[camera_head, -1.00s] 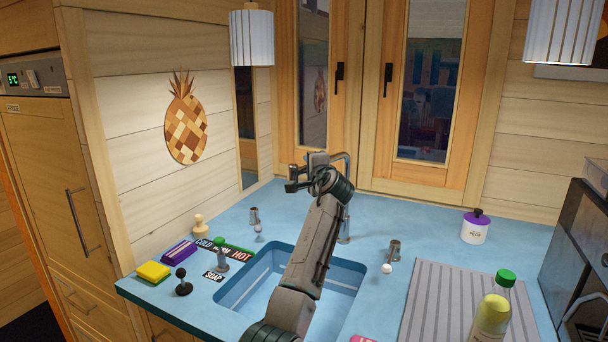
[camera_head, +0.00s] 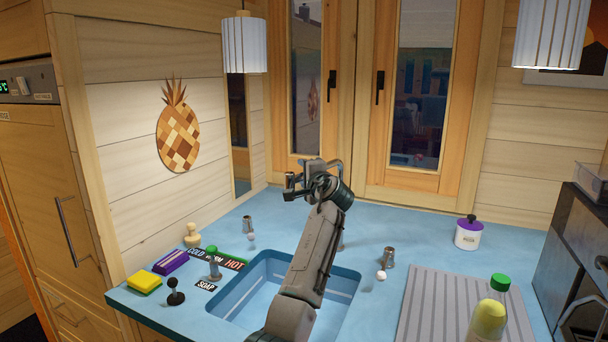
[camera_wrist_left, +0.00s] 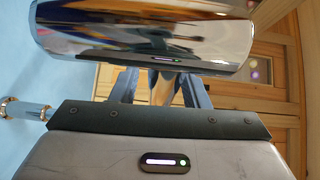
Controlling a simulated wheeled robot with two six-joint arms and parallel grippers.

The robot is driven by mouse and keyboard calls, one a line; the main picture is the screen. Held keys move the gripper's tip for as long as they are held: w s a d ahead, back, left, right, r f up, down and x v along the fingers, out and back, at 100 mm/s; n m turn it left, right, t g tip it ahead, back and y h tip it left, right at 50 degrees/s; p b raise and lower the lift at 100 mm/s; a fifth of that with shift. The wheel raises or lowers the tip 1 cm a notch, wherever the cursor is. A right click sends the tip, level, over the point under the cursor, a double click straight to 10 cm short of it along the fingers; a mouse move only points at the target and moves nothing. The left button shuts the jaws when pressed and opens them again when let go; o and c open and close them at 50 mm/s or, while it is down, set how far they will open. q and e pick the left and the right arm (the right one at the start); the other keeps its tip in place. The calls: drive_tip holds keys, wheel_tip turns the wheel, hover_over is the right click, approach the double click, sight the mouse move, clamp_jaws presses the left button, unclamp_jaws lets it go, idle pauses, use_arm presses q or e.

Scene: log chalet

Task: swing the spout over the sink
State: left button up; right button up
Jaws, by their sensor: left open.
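The sink (camera_head: 243,292) is a blue basin in the counter, partly hidden by my left arm. The chrome spout (camera_head: 341,168) stands behind the sink near the window, mostly hidden behind my left gripper (camera_head: 303,181). Its base shows just right of my arm, on the counter. In the left wrist view a thick chrome tube, seemingly the spout (camera_wrist_left: 145,42), crosses close in front of my left gripper (camera_wrist_left: 160,88), whose two fingers stand apart. I cannot tell whether the tube lies between the fingers or touches them. My right gripper is out of view.
To the right are a ridged drainboard (camera_head: 430,300), a bottle (camera_head: 490,317) and a purple-lidded jar (camera_head: 468,233). The window (camera_head: 420,90) rises behind.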

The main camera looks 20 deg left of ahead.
use_arm(q)
drive_tip(key=shift+d, duration=0.1)
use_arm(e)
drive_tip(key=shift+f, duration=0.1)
use_arm(q)
drive_tip(key=shift+s+d, duration=0.2)
drive_tip(key=shift+s, duration=0.1)
drive_tip(key=b+v, duration=0.3)
drive_tip(key=v, duration=0.7)
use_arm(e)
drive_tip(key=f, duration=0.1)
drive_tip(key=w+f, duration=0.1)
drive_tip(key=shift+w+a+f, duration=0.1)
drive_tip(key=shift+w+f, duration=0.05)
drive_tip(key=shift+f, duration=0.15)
